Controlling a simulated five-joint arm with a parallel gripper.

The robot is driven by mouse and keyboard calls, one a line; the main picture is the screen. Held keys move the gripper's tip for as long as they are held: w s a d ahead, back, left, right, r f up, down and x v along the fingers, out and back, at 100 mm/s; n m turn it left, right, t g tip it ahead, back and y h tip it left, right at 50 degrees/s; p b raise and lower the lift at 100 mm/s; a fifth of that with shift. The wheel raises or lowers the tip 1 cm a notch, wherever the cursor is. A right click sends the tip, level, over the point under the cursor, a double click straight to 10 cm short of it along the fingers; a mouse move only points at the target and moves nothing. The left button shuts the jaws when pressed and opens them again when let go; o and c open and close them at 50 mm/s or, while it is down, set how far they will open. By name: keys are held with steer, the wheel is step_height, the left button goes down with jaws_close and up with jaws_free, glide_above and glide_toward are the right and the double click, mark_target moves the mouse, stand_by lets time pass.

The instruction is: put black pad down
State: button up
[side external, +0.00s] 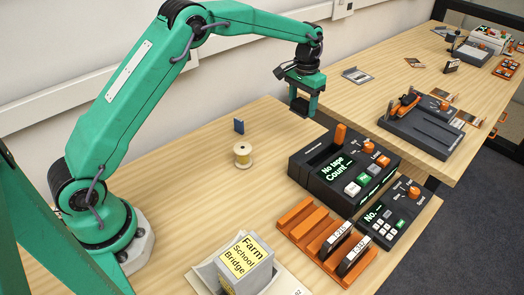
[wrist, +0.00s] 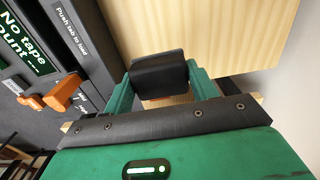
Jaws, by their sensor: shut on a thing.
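The black pad (wrist: 158,70) sits between the two green fingers of my gripper (wrist: 162,82) in the wrist view. My gripper is shut on it, and its face looks plain and dark. In the side view my gripper (side external: 303,103) hangs above the back part of the near wooden table (side external: 180,165). The pad shows there only as a dark shape low between the fingers. It appears to be held above the tabletop, but the exact gap is hard to tell.
A dark tape counter (side external: 340,165) with an orange lever stands in front of my gripper. A thread spool (side external: 242,155) and a small blue block (side external: 239,126) stand to the left. An orange rack (side external: 325,240) holds labelled tapes. Bare wood surrounds the spool.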

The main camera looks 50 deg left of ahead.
glide_above(287, 121)
step_height(287, 121, down, 6)
steer(key=shift+w+r, duration=0.1)
steer(key=shift+f, duration=2.05)
steer(key=shift+f, duration=0.15)
steer(key=o, duration=1)
step_height(287, 121, up, 12)
steer(key=shift+r, duration=0.2)
